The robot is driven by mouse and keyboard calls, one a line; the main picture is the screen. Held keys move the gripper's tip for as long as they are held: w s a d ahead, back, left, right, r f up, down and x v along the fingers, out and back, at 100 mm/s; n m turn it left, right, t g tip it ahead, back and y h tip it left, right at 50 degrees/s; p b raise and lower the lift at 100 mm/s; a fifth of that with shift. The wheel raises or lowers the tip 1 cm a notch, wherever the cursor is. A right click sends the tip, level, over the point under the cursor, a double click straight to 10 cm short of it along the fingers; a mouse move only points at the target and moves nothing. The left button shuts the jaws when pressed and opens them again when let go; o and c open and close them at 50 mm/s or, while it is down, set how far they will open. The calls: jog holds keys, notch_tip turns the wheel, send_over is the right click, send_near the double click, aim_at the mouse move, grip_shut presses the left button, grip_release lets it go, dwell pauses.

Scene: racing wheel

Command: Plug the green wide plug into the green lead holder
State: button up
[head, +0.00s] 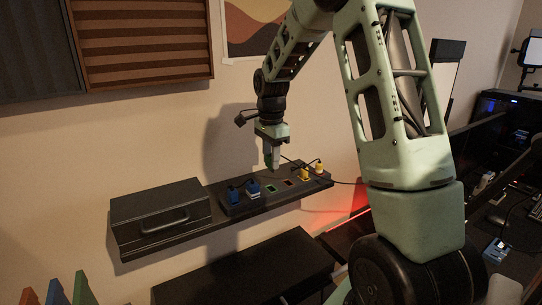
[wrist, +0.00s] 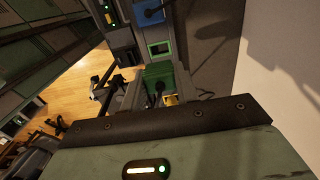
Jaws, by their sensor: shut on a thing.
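My gripper (head: 272,166) points down above the dark strip of holders on the wall shelf. It is shut on the green plug (wrist: 158,76), which shows between the fingers in the wrist view with a dark cable at its body. In the head view the plug is mostly hidden by the fingers. The green lead holder (head: 271,188) is an empty green-rimmed opening below the gripper. It also shows in the wrist view (wrist: 159,48), just beyond the plug. The plug appears apart from the holder; the exact gap cannot be told.
A black case (head: 160,217) lies on the shelf's left part. The wall (head: 100,150) is close behind.

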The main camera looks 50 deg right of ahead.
aim_at(271, 170)
jog(key=shift+f+b, duration=1.3)
jog(key=shift+f, duration=0.95)
jog(key=shift+f+b, duration=0.55)
jog(key=shift+f, duration=0.7)
jog(key=o, duration=1)
jog(key=shift+o, duration=0.2)
jog(key=shift+r, duration=0.1)
notch_tip(271, 170, up, 17)
jog(key=b, duration=0.4)
